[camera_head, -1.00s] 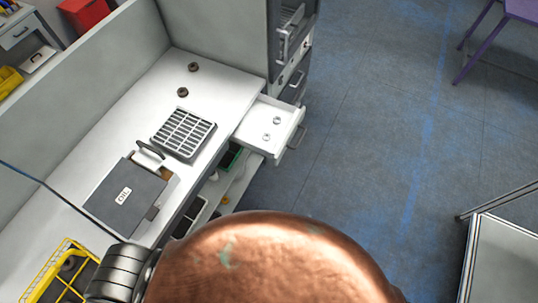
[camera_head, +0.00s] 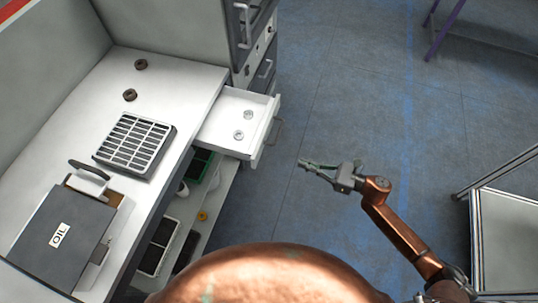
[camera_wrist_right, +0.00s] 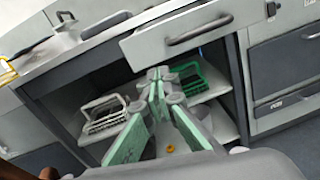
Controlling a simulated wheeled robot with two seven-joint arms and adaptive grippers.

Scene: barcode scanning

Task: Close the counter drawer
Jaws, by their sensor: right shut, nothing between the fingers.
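The counter drawer (camera_head: 217,133) is white and stands pulled out from the counter's right end, with two small metal rings lying in it. Its front with a bar handle (camera_head: 277,131) faces right. In the right wrist view the drawer front (camera_wrist_right: 152,46) and its handle (camera_wrist_right: 200,29) are above and beyond the fingers. My right gripper (camera_head: 302,163) is shut and empty, to the right of the drawer front and slightly below it in the head view, apart from it. Its fingers also show in the right wrist view (camera_wrist_right: 158,78). My left gripper is not in view.
The counter (camera_head: 185,85) holds a grey grid tray (camera_head: 136,142), an OIL case (camera_head: 58,235) and two dark rings. Open shelves below hold a green crate (camera_head: 203,167) and other bins. A metal-framed panel (camera_head: 510,240) stands at right. The floor between is clear.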

